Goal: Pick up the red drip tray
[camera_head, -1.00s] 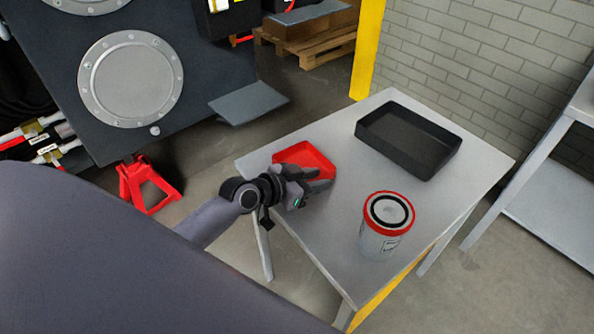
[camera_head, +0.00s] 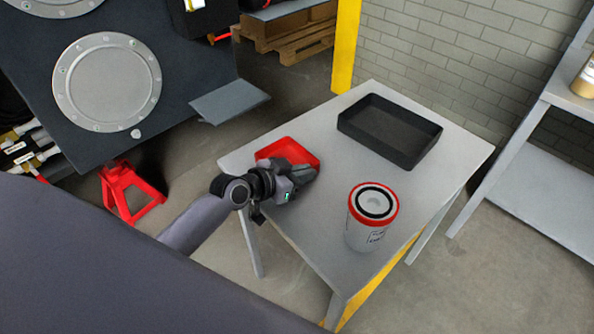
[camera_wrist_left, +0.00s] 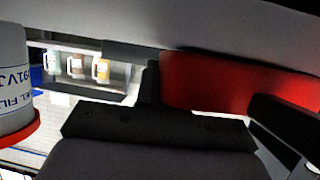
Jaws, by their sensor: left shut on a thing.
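The red drip tray (camera_head: 288,150) is at the left end of the grey table, partly hidden behind my left gripper (camera_head: 305,176). My left gripper is at the tray's near side and is shut on it. In the left wrist view the red tray (camera_wrist_left: 225,85) shows as a red band beside the dark fingers. I cannot tell whether the tray is resting on the table or slightly raised. My right gripper is not in view.
A black tray (camera_head: 390,132) stands at the back of the table (camera_head: 310,225). A white canister with a red rim (camera_head: 372,216) stands to the right of my left gripper. A red jack stand (camera_head: 130,192) is on the floor at left. A shelf (camera_head: 545,180) stands at right.

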